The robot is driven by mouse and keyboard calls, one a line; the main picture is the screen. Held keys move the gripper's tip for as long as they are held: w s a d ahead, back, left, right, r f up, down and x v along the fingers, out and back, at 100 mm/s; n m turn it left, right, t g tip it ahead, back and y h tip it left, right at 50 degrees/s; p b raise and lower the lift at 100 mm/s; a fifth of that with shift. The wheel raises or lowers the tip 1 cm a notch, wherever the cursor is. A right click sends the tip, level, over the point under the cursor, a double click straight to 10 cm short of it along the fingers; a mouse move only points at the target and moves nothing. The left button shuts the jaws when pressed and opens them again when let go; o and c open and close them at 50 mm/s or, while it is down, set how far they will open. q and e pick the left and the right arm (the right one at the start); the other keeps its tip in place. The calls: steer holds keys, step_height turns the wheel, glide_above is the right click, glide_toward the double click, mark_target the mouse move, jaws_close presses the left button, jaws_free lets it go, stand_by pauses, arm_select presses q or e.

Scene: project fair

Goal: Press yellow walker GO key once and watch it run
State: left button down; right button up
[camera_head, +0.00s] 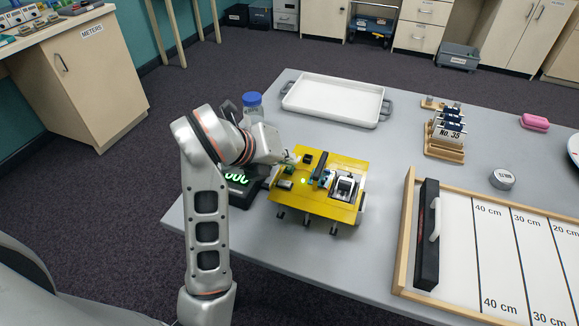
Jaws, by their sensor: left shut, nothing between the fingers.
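The yellow walker (340,205) is a flat yellow board on several short dark legs, standing on the grey table. Small electronic parts sit on its top, with a small green light glowing near its left part. My left gripper (293,158) is at the walker's upper left edge, close to the small parts there. It looks shut and holds nothing. Whether it touches the walker I cannot tell, and the GO key cannot be made out. My right gripper does not show.
A black unit with green digits (238,177) stands left of the walker, partly behind my arm. A white tray (333,99) and a blue-capped bottle (252,99) are behind. A wooden-framed distance board (402,225) lies to the right. A wooden rack (444,151) stands further back.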

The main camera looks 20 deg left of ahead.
mark_target(287, 169)
arm_select(q)
steer(key=shift+f, duration=0.4)
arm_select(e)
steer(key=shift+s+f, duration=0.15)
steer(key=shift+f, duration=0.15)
arm_select(q)
steer(key=shift+r, duration=0.15)
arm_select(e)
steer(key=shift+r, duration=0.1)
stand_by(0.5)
arm_select(q)
steer(key=shift+r+p, duration=0.35)
steer(key=shift+r, duration=0.3)
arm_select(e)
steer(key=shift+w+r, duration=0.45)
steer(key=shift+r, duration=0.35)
